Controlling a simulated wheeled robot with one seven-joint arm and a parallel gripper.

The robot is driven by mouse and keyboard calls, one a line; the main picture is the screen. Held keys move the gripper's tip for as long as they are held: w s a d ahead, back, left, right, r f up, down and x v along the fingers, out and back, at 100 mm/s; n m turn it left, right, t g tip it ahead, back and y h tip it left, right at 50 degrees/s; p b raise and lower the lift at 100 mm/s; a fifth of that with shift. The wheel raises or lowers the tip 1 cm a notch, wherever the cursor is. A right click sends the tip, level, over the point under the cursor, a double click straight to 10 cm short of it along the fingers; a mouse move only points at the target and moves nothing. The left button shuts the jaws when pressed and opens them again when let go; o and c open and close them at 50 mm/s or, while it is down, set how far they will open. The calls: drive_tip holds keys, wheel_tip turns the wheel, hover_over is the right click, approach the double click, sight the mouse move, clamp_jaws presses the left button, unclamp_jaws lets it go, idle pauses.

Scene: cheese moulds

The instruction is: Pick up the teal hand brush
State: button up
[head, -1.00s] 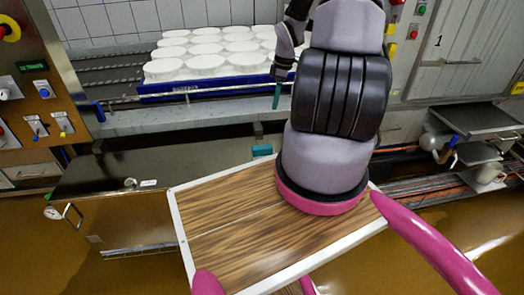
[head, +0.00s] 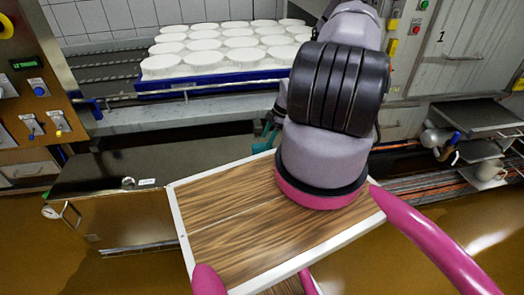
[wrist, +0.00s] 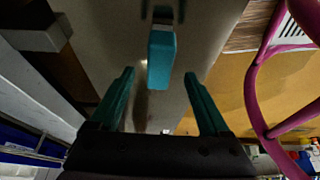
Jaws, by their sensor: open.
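The teal hand brush (wrist: 162,60) is in the upper middle of the wrist view, with a dark part at its far end. It lies on a dark, flat metal surface. My gripper (wrist: 159,75) is open and empty, its two teal fingers pointing toward the brush. In the wrist view the near end of the brush appears between the fingertips, and I see no contact. In the head view my gripper (head: 266,134) is mostly hidden behind my arm. The brush is hard to separate from the teal fingers there.
A blue tray (head: 215,86) holding several white round cheese moulds (head: 190,45) stands at the back. Control panels (head: 35,100) stand at the left. A pipe and metal shelves (head: 470,117) are at the right. The metal surface (head: 170,155) left of my gripper looks clear.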

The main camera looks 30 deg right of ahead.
sight(263, 145)
drive_tip(key=x, duration=0.5)
drive_tip(key=shift+w+a, duration=0.1)
clamp_jaws()
wheel_tip(263, 145, up, 10)
drive_tip(key=shift+r, duration=0.1)
idle(0.4)
